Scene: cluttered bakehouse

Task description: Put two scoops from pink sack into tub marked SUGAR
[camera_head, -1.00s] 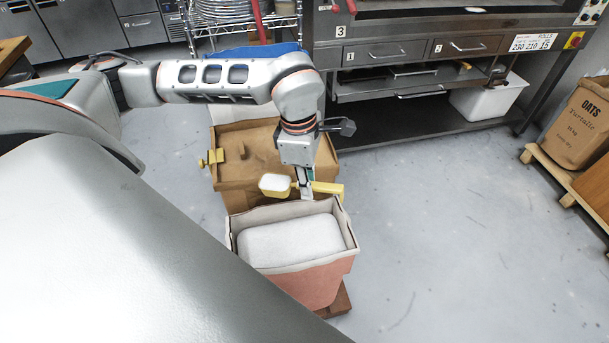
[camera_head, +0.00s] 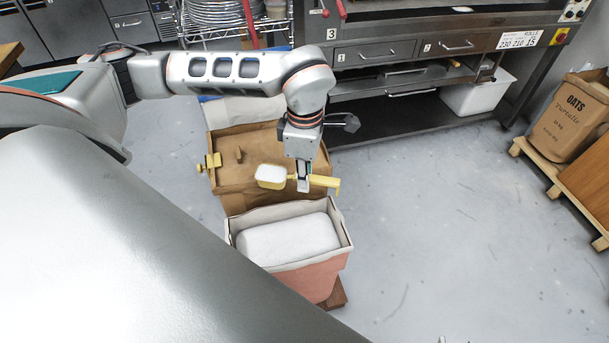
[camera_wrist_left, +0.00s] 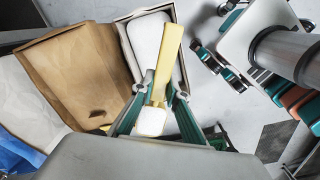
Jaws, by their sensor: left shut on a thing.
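The pink sack (camera_head: 310,280) stands open-topped in the lower middle of the head view, with white contents (camera_head: 285,240) inside. It also shows at the top of the left wrist view (camera_wrist_left: 122,35). My left gripper (camera_head: 303,186) is shut on the handle of a yellow scoop (camera_head: 325,181), above the far rim of the sack. The scoop's bowl holds white material and is roughly level. In the left wrist view the scoop handle (camera_wrist_left: 169,55) runs up between the fingers (camera_wrist_left: 160,88). I cannot see the tub marked SUGAR. My right gripper is not in view.
A brown sack (camera_head: 250,160) stands directly behind the pink one, with a yellow item (camera_head: 209,162) at its left edge. A white bin (camera_head: 478,95) sits under the oven. An OATS sack (camera_head: 568,125) stands on a pallet at right. The floor between is clear.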

